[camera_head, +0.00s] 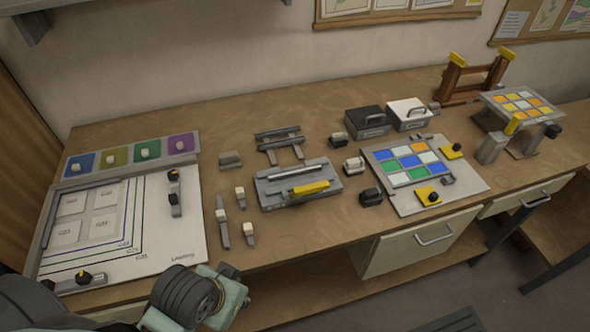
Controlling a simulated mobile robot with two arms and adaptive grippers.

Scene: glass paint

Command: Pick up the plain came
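A plain grey strip (297,172), which looks like the plain came, lies in the back groove of a grey holder (268,187) at the middle of the bench. A yellow piece (311,187) sits in front of it on the same holder. Parts of my arm show at the bottom left, but I cannot make out gripper fingers there. No gripper is seen near the strip.
A white layout board (180,236) fills the bench's left side. Small-handled tools (222,229) lie left of the holder. A stand (280,142) is behind it. A coloured-glass board (471,181) and black box (366,122) are to the right.

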